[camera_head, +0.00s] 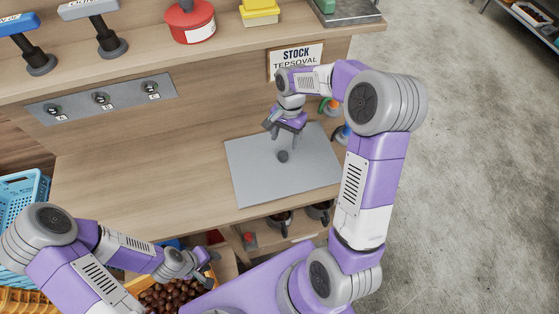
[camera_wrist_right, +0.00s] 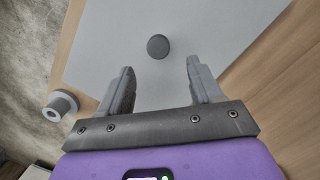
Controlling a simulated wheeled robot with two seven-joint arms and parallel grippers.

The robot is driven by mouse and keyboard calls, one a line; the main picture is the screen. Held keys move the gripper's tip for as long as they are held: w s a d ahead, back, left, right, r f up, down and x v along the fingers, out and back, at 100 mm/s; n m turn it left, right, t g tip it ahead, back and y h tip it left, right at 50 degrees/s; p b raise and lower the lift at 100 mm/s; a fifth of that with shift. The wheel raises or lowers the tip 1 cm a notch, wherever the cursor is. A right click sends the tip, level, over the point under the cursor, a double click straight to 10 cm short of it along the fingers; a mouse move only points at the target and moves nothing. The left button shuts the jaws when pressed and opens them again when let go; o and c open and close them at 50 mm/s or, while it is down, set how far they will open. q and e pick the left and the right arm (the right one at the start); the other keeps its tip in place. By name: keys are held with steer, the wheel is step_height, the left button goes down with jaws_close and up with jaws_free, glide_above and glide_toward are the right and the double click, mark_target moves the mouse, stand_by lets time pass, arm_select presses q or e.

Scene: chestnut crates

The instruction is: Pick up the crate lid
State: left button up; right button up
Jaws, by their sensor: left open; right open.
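The crate lid (camera_head: 250,177) is a flat grey panel with a dark round knob (camera_head: 283,156), lying on the wooden bench top. In the right wrist view the lid (camera_wrist_right: 210,30) fills the upper middle, with its knob (camera_wrist_right: 158,46) ahead of the fingertips. My right gripper (camera_head: 286,137) is open and empty above the lid, close to the knob, and its open fingers also show in the right wrist view (camera_wrist_right: 160,68). I see the knob between the line of the two fingers, not gripped. My left gripper (camera_head: 205,275) is low at the bench's front, near a crate of chestnuts.
A crate of chestnuts (camera_head: 172,294) stands below the bench front. A blue basket (camera_head: 22,190) is at the left. A red pot (camera_head: 190,20) and yellow containers (camera_head: 260,12) sit on the shelf above. The bench left of the lid is clear.

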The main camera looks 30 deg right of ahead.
mark_target(283, 154)
steer(key=f, duration=0.2)
steer(key=a+f, duration=0.1)
steer(key=f, duration=0.2)
steer(key=s+f+b, duration=0.1)
steer(key=f, duration=0.1)
steer(key=shift+a+f, duration=0.2)
steer(key=shift+f, duration=0.1)
steer(key=shift+c, duration=0.2)
jaws_close()
